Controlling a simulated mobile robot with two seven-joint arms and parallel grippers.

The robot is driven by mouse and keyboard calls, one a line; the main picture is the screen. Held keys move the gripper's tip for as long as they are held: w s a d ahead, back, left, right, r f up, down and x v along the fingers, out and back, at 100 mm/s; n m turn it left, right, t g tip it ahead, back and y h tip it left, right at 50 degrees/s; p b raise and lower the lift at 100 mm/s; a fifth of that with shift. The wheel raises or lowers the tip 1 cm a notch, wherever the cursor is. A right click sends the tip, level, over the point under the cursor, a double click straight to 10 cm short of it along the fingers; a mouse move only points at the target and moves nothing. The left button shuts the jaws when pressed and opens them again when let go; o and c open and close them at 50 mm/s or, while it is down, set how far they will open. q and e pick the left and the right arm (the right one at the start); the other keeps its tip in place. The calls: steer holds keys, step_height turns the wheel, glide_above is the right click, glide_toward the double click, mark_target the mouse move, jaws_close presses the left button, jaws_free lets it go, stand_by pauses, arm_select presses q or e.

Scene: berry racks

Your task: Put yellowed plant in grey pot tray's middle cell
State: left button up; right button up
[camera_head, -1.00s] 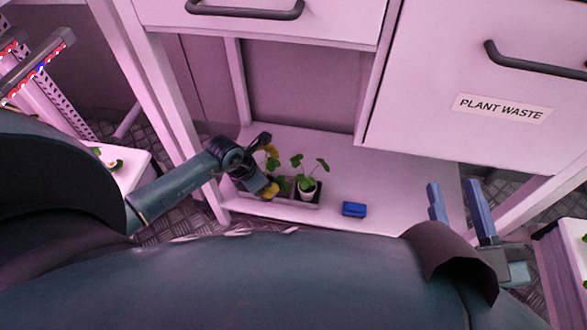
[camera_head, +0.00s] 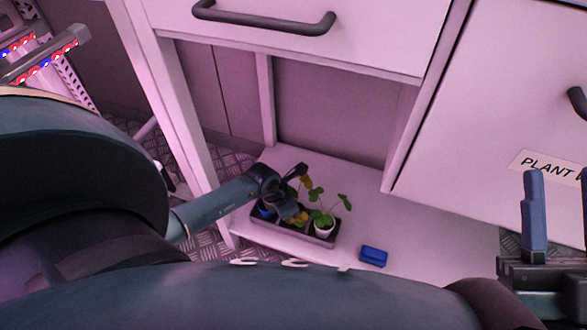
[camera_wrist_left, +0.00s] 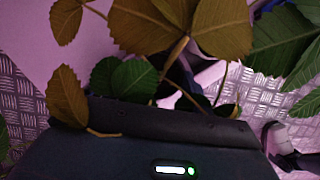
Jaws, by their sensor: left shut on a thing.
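The grey pot tray (camera_head: 284,232) sits on the low white shelf in the head view. My left gripper (camera_head: 294,200) is over the tray's middle, shut on the yellowed plant (camera_head: 302,218). Its brown-yellow leaves (camera_wrist_left: 180,25) fill the top of the left wrist view. The plant's pot is hidden, so I cannot tell whether it rests on the cell floor. My right gripper (camera_head: 560,215) is open and empty at the right edge.
A small blue block (camera_head: 373,256) lies on the shelf right of the tray. White drawers with a dark handle (camera_head: 264,18) hang above, and a white post (camera_head: 190,130) stands left of the tray. The shelf right of the block is clear.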

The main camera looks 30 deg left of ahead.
arm_select(q)
steer(key=shift+f, duration=0.5)
arm_select(e)
steer(key=shift+s+r+n+y, duration=0.1)
steer(key=shift+r+n+y, duration=0.3)
steer(key=shift+n+y, duration=0.1)
arm_select(q)
steer(key=shift+f, duration=0.1)
steer(key=o, duration=1)
steer(key=shift+a+r+p, duration=0.1)
steer(key=shift+r+p, duration=0.2)
steer(key=shift+r, duration=0.15)
steer(key=p+v, duration=0.5)
steer(key=v, duration=0.6)
steer(key=shift+s+r+p, duration=0.1)
steer(key=shift+s+p, duration=0.05)
steer(key=shift+p, duration=0.25)
arm_select(e)
step_height(320, 180, down, 7)
steer(key=m+g+h, duration=0.2)
steer(key=m+h, duration=0.3)
steer(key=h, duration=0.1)
steer(key=shift+s+a+r+m, duration=0.2)
steer(key=shift+s+a+m, duration=0.05)
steer(key=shift+s+m, duration=0.15)
